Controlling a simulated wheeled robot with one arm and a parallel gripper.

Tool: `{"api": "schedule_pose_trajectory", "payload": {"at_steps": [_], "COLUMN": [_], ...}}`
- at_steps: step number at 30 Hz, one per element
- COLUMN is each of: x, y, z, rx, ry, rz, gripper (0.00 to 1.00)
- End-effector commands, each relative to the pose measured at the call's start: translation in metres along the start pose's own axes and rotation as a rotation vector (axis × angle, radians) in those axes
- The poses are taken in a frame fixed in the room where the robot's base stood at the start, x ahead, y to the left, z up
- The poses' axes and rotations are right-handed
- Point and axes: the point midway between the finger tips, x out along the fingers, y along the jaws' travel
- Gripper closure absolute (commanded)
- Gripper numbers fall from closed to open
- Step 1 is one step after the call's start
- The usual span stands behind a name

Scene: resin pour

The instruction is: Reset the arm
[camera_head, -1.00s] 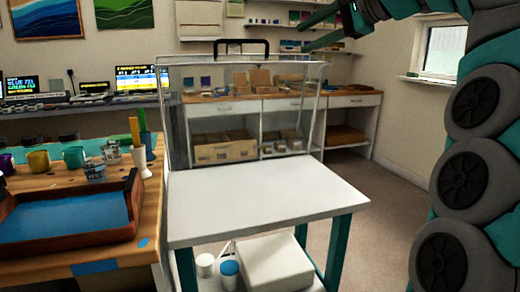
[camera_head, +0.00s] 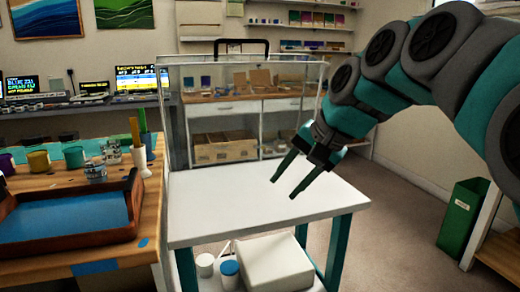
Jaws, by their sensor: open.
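My gripper (camera_head: 284,187) is open and empty, with its two fingers pointing down and to the left. It appears above the right part of the white table (camera_head: 215,213), apart from anything it could hold. My arm reaches in from the right edge of the picture. A clear case (camera_head: 245,135) with a black handle (camera_head: 241,43) stands at the back of the white table. The gripper shows in front of the case's right side and hides a little of it.
On the left, a wooden bench holds a tray of blue resin (camera_head: 62,216), several cups (camera_head: 39,161) and a white holder with sticks (camera_head: 139,157). A white box (camera_head: 276,262) and small tubs sit on the table's lower shelf. A green bin (camera_head: 461,217) stands right. The tabletop is bare.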

Motion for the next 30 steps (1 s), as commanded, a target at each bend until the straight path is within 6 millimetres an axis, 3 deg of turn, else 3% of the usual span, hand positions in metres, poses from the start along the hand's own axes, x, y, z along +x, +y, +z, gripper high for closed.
{"api": "schedule_pose_trajectory", "payload": {"at_steps": [3, 9, 18, 24, 30], "x": [0.026, 0.058, 0.084, 0.087, 0.087], "y": [0.045, 0.126, 0.258, 0.311, 0.324], "z": [0.033, 0.088, 0.175, 0.212, 0.221], "rx": [-0.068, -0.189, -0.357, -0.423, -0.442], "ry": [-0.042, -0.121, -0.290, -0.372, -0.394], "rz": [0.105, 0.271, 0.490, 0.562, 0.579], "gripper": [0.55, 0.55, 0.55, 0.55, 0.55]}}
